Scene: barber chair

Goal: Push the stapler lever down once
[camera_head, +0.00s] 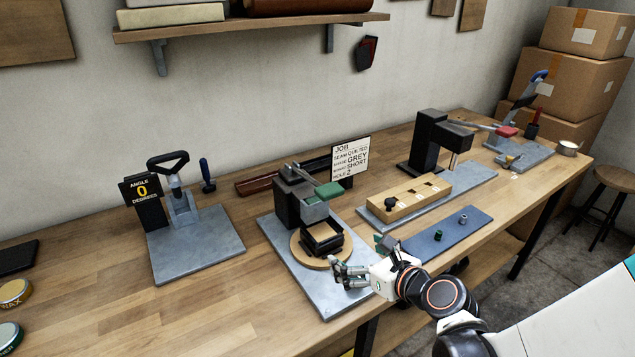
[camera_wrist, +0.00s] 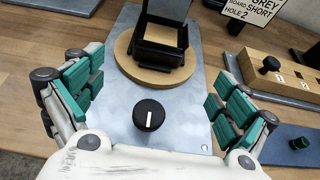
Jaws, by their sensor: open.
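No part is labelled as a stapler. The station in front of me has a dark upright with a green-topped lever (camera_head: 328,191), raised over a round wooden disc (camera_head: 300,247) that bears a black seat-like piece (camera_head: 322,238). In the wrist view the disc (camera_wrist: 128,60) and black piece (camera_wrist: 160,42) lie ahead, and the lever is out of view. My gripper (camera_head: 348,273) is open and empty over the near part of the central metal plate (camera_head: 322,299). A black knob (camera_wrist: 149,115) shows between its fingers (camera_wrist: 156,85).
Left is an angle stand (camera_head: 178,200) with a black handle. Right are a wooden block with a knob (camera_head: 410,198), a black press (camera_head: 438,140) and a blue-grey plate with pegs (camera_head: 448,232). A job card (camera_head: 350,156) stands behind.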

